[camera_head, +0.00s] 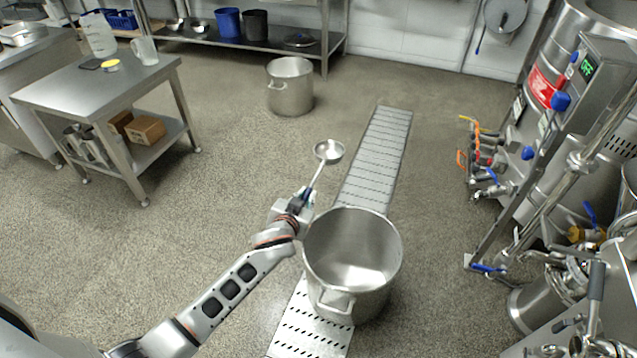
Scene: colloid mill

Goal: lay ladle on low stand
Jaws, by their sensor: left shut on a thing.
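My left gripper (304,198) is shut on the handle of a steel ladle (329,151). The ladle's round bowl points away from me, up the picture, with its hollow showing. It is held in the air above the floor, just beyond and left of the big open pot. A low steel table with a lower shelf (60,92) stands at the left, well apart from the gripper; I cannot tell whether it is the low stand. My right gripper is not in view.
A large open pot (352,285) stands on the slotted floor drain (378,150). A smaller pot (290,88) stands farther back. Machinery (570,130) fills the right side.

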